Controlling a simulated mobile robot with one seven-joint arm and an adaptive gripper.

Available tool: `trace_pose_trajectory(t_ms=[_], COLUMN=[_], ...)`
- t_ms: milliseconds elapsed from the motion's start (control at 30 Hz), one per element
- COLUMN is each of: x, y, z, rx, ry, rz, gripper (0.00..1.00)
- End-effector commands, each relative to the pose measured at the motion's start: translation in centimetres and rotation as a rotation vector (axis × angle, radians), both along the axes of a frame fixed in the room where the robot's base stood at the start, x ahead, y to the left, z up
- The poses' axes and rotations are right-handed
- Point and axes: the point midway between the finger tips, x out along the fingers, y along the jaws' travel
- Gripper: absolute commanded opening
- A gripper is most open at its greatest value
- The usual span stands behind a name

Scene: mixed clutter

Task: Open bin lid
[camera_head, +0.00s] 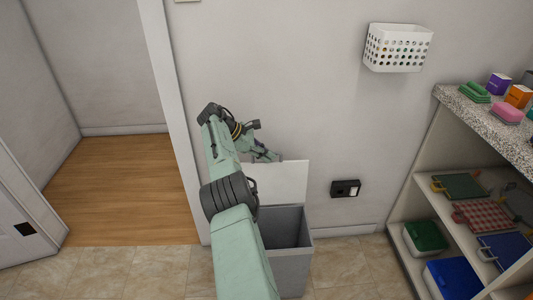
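The grey bin (292,268) stands on the tiled floor near the wall. Its interior shows dark grey. The pale lid (290,182) is raised upright at the back of the bin, beside the wall. My gripper (270,157) is small in the view, at the lid's upper left edge. I cannot tell whether it touches the lid, or whether its fingers are open or shut. My green arm covers the left part of the bin and of the lid.
A shelf unit (402,198) with coloured boxes and cloths stands at the right, under a speckled counter (465,113). A white perforated basket (397,48) and a black wall outlet (345,189) are on the wall. A doorway opens at the left.

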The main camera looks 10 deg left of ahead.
Motion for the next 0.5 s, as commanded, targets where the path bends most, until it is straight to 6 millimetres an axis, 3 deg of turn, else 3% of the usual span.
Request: trace_pose_trajectory(t_ms=[267, 500], x=[-0.15, -0.13], y=[-0.14, -0.07], z=[-0.45, -0.41], rx=[0.001, 0.001], ry=[0.007, 0.005], rz=[-0.003, -0.002], gripper=[0.29, 0.3])
